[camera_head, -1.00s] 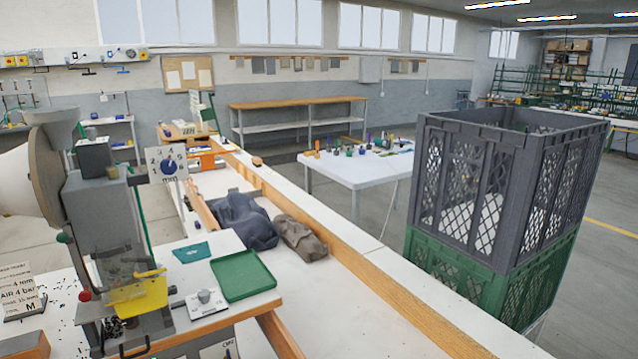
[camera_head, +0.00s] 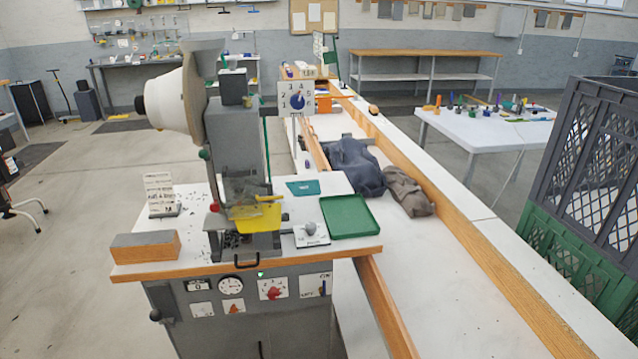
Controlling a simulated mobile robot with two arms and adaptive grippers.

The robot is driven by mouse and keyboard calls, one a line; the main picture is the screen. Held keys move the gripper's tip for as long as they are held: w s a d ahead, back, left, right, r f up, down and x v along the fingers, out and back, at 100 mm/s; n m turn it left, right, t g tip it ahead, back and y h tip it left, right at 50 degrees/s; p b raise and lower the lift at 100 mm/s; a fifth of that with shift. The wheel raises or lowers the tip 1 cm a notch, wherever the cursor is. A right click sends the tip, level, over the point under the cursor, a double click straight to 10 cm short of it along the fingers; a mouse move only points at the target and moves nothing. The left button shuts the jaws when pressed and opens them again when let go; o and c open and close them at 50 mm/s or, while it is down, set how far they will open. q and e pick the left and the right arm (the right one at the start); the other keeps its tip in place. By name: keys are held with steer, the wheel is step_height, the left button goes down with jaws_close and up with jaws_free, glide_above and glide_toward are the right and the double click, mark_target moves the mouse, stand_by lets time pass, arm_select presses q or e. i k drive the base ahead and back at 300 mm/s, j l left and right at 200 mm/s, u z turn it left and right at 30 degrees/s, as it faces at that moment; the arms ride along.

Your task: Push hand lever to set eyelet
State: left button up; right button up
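The grey eyelet press (camera_head: 232,135) stands on a white-topped bench (camera_head: 190,262) left of centre. A white cone-shaped part (camera_head: 165,100) sits at its upper left. A yellow part (camera_head: 256,217) is at the working area, behind a clear guard. A red knob (camera_head: 214,207) and a green knob (camera_head: 204,153) show on its left side. A dark rounded knob (camera_head: 155,315) sticks out at the left of the grey cabinet below. I cannot tell for sure which part is the hand lever. Neither of my grippers is in view.
Stacked crates (camera_head: 600,160) stand at the right.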

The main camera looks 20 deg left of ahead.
mark_target(156, 315)
steer(key=u, duration=1.8)
